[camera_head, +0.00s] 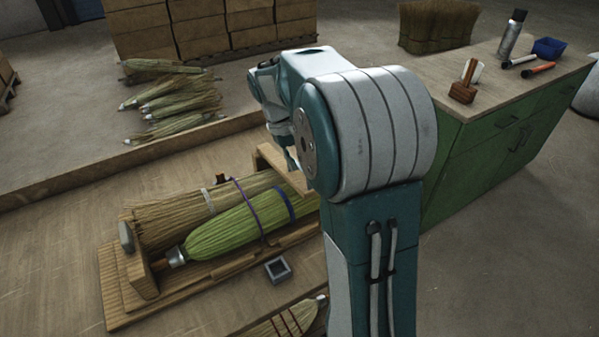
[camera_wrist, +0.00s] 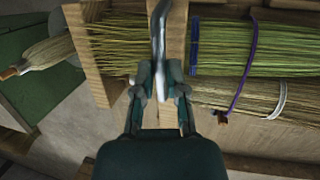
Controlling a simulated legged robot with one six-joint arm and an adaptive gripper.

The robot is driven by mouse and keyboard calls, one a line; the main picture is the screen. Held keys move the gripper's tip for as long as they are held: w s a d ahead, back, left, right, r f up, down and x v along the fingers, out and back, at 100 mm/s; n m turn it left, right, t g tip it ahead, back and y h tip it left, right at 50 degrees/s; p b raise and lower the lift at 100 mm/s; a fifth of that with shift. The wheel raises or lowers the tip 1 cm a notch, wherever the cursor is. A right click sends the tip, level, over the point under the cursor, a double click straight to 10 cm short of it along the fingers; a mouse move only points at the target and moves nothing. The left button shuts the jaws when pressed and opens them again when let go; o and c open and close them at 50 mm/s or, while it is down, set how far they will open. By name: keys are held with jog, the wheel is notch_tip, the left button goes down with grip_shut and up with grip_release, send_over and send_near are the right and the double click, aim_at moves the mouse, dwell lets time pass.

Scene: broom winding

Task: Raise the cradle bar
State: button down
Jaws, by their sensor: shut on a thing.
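The cradle bar (camera_head: 284,168) is a pale wooden bar across the right end of the wooden cradle (camera_head: 118,298); my arm hides its near end. In the wrist view the bar (camera_wrist: 176,30) crosses over the straw, with a bent grey metal handle (camera_wrist: 158,28) along it. My gripper (camera_wrist: 160,88) is shut on this handle, its fingers on either side. In the head view my gripper is mostly hidden behind my arm. A green broom (camera_head: 225,232) and a tan broom (camera_head: 165,218) lie side by side in the cradle.
A purple cord (camera_head: 247,205) loops over the brooms. A small grey square box (camera_head: 278,269) sits at the cradle's near side. Loose brooms (camera_head: 175,105) lie behind. A green workbench (camera_head: 480,165) with tools stands at right. Another broom (camera_head: 285,320) lies in front.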

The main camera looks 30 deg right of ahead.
jog(key=w+r+g, duration=0.1)
jog(key=w+r, duration=0.1)
jog(key=w+r+g, duration=0.2)
jog(key=r, duration=0.1)
jog(key=shift+w+r+g, duration=0.6)
jog(key=shift+w+r, duration=0.15)
jog(key=shift+w, duration=0.05)
